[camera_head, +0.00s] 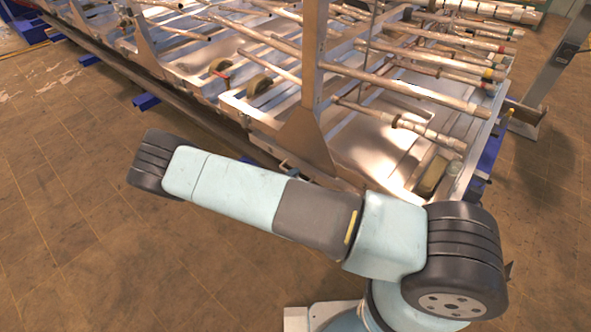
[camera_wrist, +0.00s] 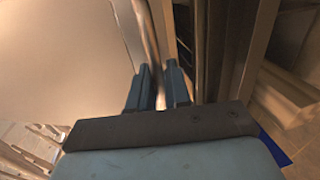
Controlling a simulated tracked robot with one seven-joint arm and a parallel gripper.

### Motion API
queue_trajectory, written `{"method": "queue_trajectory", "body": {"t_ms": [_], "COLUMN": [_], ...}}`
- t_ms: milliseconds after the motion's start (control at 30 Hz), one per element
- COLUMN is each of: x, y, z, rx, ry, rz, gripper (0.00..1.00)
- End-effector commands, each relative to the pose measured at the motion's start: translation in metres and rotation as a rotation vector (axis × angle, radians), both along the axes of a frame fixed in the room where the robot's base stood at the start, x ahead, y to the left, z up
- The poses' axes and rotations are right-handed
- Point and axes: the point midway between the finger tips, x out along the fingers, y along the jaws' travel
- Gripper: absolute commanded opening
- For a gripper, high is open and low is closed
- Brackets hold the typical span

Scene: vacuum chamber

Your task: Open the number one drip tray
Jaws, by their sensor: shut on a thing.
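In the wrist view my gripper (camera_wrist: 158,74) has its two blue fingers close together around a thin metal bar (camera_wrist: 150,35). The bar runs away from me along the edge of a large pale metal panel (camera_wrist: 60,55). It looks like a handle or rim, but I cannot tell which. In the head view, pale metal trays (camera_head: 378,160) lie in the frame under the pipes. No number shows, so I cannot tell which is number one. My gripper is hidden in the head view; my arm crosses the front of the frame.
A metal upright (camera_head: 312,85) with a wide foot stands close behind my arm. Long pipes (camera_head: 410,88) run above the trays. A grey post (camera_head: 550,75) stands at the right. The tiled floor (camera_head: 70,200) is clear at the left and front.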

Motion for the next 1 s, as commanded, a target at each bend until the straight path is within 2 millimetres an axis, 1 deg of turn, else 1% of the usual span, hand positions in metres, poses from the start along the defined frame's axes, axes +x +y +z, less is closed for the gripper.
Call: {"method": "queue_trajectory", "body": {"t_ms": [33, 67, 200, 400, 500, 700, 833, 1000], "x": [-0.015, -0.022, -0.057, -0.102, -0.121, -0.146, -0.155, -0.160], "y": [0.008, 0.013, 0.045, 0.087, 0.103, 0.126, 0.134, 0.138], "z": [-0.004, -0.004, -0.004, -0.004, -0.004, -0.004, -0.004, -0.005], "rx": [0.003, 0.003, 0.003, 0.003, 0.001, 0.003, 0.001, 0.002], "ry": [0.009, 0.010, 0.009, 0.010, 0.009, 0.010, 0.010, 0.011], "rz": [-0.004, -0.007, -0.010, -0.011, -0.011, -0.013, -0.014, -0.014], "gripper": [0.00, 0.00, 0.00, 0.00, 0.00, 0.00, 0.00, 0.00]}}
